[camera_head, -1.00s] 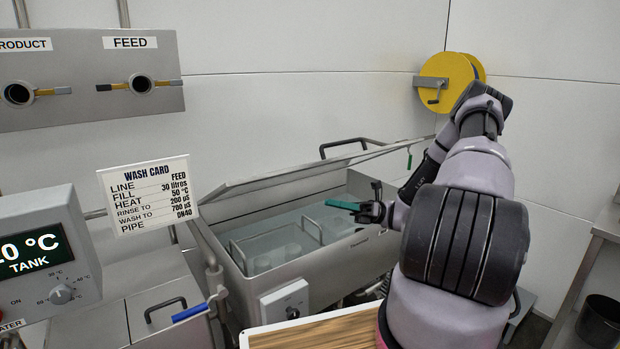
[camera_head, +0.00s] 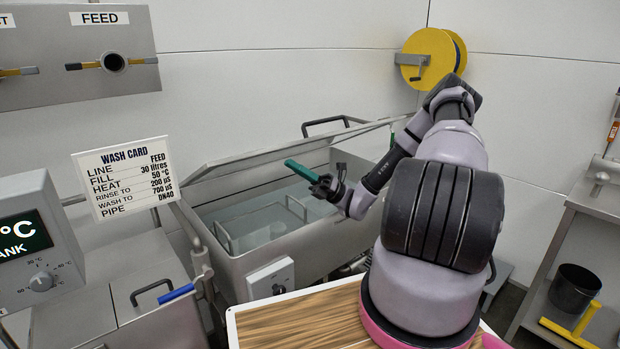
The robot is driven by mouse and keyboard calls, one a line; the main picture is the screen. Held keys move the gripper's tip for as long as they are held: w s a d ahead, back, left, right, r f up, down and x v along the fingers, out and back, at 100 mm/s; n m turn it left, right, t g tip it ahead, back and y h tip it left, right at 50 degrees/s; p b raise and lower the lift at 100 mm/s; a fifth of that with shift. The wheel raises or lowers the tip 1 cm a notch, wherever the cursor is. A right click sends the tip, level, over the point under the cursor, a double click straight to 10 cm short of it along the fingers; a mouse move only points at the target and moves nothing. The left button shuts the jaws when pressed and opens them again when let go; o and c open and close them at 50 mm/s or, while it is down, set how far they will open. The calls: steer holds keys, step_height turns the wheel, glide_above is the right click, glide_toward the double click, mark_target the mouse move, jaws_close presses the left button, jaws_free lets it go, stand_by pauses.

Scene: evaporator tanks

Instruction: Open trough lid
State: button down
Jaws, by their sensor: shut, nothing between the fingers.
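The metal trough (camera_head: 310,256) stands in the middle of the head view, with liquid inside. Its lid (camera_head: 228,166) stands raised and tilted along the back, so the inside is uncovered. A dark bar handle (camera_head: 336,122) shows behind the lid's upper edge. My gripper (camera_head: 291,165), with teal fingers, is shut and empty. It is above the trough opening, pointing up and left, in front of the lid in the picture. I cannot tell whether the fingertips touch the lid.
A metal basket (camera_head: 290,206) sits in the liquid. A control box (camera_head: 270,280) is on the trough's front. A wash card (camera_head: 126,180) and a tank display (camera_head: 35,245) stand left. A wooden board (camera_head: 300,318) is at the front. A shelf unit with a black bucket (camera_head: 574,288) stands right.

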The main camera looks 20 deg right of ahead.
steer(key=shift+w+a+r, duration=0.1)
steer(key=shift+w+r, duration=0.35)
steer(key=shift+r, duration=0.3)
steer(key=shift+w+a+r, duration=0.1)
steer(key=shift+w+r, duration=0.3)
steer(key=shift+r, duration=0.35)
steer(key=shift+r+t, duration=0.1)
steer(key=shift+t, duration=0.2)
steer(key=w+a+r+m+t+h, duration=0.2)
steer(key=w+a+r+m, duration=0.1)
steer(key=w+r, duration=0.7)
steer(key=w+a+r+m+t+h, duration=0.2)
steer(key=w+a+r+m, duration=0.2)
steer(key=w+r, duration=0.6)
steer(key=shift+r+m+t+h, duration=0.3)
steer(key=shift+r+m+t, duration=0.1)
steer(key=shift+r+m, duration=0.5)
steer(key=shift+a, duration=0.1)
steer(key=shift+f, duration=0.1)
